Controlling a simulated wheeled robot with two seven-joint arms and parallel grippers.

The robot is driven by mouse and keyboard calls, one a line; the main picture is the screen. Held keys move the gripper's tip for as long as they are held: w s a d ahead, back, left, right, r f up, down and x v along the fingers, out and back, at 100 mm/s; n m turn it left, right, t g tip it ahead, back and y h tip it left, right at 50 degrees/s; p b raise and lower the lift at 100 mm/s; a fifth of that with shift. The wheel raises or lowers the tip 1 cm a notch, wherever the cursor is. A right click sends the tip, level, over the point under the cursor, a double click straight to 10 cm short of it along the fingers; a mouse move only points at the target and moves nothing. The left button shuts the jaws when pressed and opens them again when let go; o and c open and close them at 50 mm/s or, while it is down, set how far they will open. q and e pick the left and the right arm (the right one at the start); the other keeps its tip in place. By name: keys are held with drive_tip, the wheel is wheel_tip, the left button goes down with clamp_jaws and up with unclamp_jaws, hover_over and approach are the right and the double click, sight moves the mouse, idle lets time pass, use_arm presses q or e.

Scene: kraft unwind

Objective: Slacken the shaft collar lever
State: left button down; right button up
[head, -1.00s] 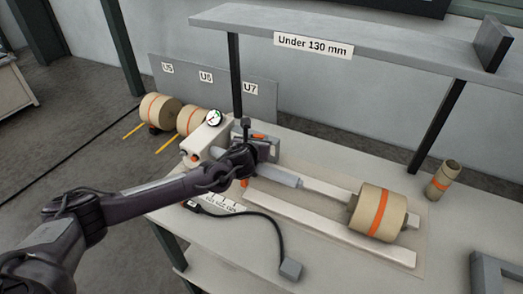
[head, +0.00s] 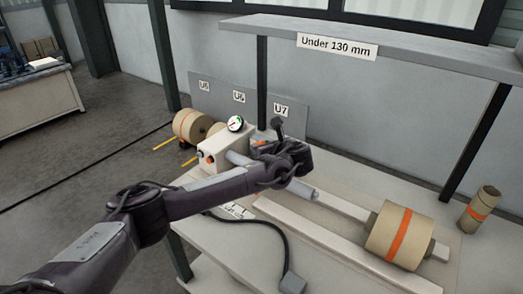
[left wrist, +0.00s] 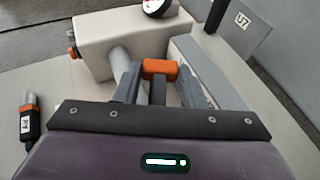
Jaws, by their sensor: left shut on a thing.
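The shaft collar lever shows an orange grip (left wrist: 159,69) in the left wrist view, across and between my left fingers (left wrist: 158,88). In the head view its orange (head: 261,143) shows beside my left gripper (head: 268,149), which is shut on it. My left wrist hides the shaft's middle and most of the collar. My right gripper is not in view.
A round gauge (head: 235,124) tops the housing. A shelf (head: 420,46) labelled "Under 130 mm" hangs above the bench, on dark posts. A black cable runs across the bench front to a grey block (head: 292,283). A small roll (head: 480,208) stands at right.

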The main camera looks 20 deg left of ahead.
use_arm(q)
drive_tip(key=shift+s+a+n+g+y, duration=0.15)
drive_tip(key=shift+n+g+y, duration=0.15)
drive_tip(key=shift+n+g, duration=0.2)
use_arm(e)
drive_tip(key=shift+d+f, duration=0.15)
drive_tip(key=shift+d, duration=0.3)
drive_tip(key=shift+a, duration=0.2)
use_arm(q)
drive_tip(key=c, duration=1.3)
unclamp_jaws()
drive_tip(key=shift+c, duration=0.2)
drive_tip(key=o, duration=0.4)
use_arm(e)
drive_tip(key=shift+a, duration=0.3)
use_arm(q)
drive_tip(key=b+v, duration=0.1)
drive_tip(key=v, duration=0.6)
drive_tip(key=shift+s+d+b, duration=0.2)
drive_tip(key=shift+d+b, duration=0.1)
drive_tip(key=shift+d, duration=0.1)
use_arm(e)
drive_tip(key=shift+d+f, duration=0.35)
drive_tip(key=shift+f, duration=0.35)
